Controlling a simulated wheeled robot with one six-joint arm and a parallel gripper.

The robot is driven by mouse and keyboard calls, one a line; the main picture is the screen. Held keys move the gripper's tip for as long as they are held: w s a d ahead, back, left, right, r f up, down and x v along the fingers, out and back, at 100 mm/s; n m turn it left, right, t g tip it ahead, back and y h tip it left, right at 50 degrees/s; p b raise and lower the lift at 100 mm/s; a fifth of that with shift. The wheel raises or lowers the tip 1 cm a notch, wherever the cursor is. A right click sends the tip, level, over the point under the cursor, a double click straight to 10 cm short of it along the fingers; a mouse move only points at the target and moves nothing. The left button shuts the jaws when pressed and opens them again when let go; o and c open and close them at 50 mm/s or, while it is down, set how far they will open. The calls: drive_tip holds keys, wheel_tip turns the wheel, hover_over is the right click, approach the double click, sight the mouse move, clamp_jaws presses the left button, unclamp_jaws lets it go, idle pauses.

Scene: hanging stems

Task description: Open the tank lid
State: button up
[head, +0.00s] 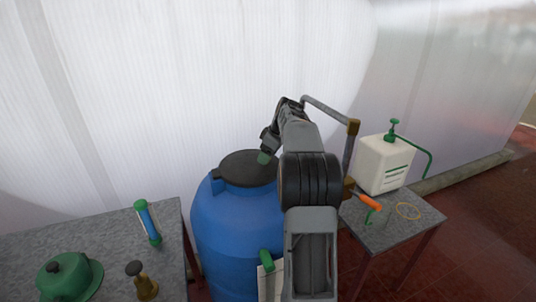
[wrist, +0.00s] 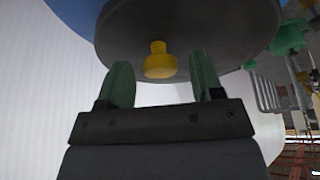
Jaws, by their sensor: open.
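The blue tank (head: 235,225) stands in the middle of the head view, against the pale wall. Its dark grey round lid (head: 243,170) lies flat on top and looks closed. In the wrist view the lid (wrist: 225,35) fills the upper part, with a yellow knob (wrist: 160,62) on it. My gripper (head: 265,156) is at the lid in the head view, and its tip is partly hidden by my arm. In the wrist view my gripper (wrist: 162,82) has its two green fingers apart. The knob shows between and just beyond them, not clasped.
On the left grey table are a green domed object (head: 68,277), a brass piece (head: 142,282) and a green-and-blue tube (head: 148,222). The right table holds a white sprayer (head: 385,163), an orange-handled tool (head: 369,203) and a yellow ring (head: 408,210). A grey pipe (head: 325,108) rises behind my arm.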

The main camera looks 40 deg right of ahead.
clamp_jaws()
idle(0.5)
drive_tip(key=shift+r, duration=0.1)
